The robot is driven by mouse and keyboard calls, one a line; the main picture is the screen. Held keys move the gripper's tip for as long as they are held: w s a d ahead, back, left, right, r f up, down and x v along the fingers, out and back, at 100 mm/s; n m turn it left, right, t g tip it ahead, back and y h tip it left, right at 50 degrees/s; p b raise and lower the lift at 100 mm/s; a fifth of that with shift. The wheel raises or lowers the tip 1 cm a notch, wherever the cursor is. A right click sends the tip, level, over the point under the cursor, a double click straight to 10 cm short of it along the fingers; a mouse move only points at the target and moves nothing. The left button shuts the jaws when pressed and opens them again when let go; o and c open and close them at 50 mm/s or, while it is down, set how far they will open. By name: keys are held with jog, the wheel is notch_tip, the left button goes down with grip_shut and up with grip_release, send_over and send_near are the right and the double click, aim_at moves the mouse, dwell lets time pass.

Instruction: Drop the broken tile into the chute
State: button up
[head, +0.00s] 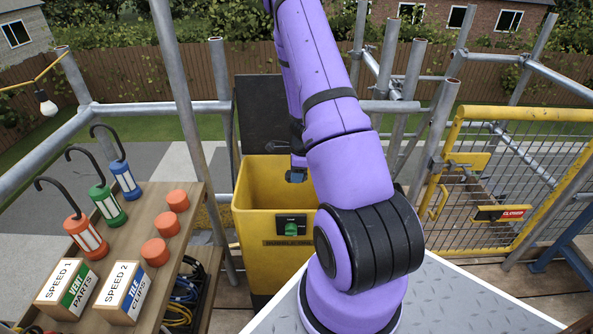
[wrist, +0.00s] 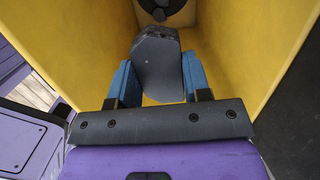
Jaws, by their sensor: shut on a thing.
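The broken tile (wrist: 158,68) is a dark grey piece with a clipped upper edge. In the wrist view it stands between the two blue fingers of my gripper (wrist: 157,82), which is shut on it. The yellow walls of the chute (wrist: 232,38) surround the tile and the fingers on the sides. In the head view the chute (head: 255,200) is a yellow hopper with a dark raised lid behind it and a green switch on its front. My gripper (head: 297,176) is at the chute's mouth there, and my purple arm hides much of it and the tile.
A wooden shelf (head: 190,215) on the left holds lanterns, orange pucks and two labelled boxes. Scaffold poles (head: 185,95) stand around the chute. A yellow mesh gate (head: 520,180) with a red sign is at the right. A grey metal surface (head: 450,300) lies in front.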

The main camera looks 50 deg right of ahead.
jog(key=o, duration=1.1)
notch_tip(320, 180, up, 11)
jog(key=s+d, duration=0.1)
jog(key=shift+f, duration=0.15)
jog(key=shift+s, duration=0.1)
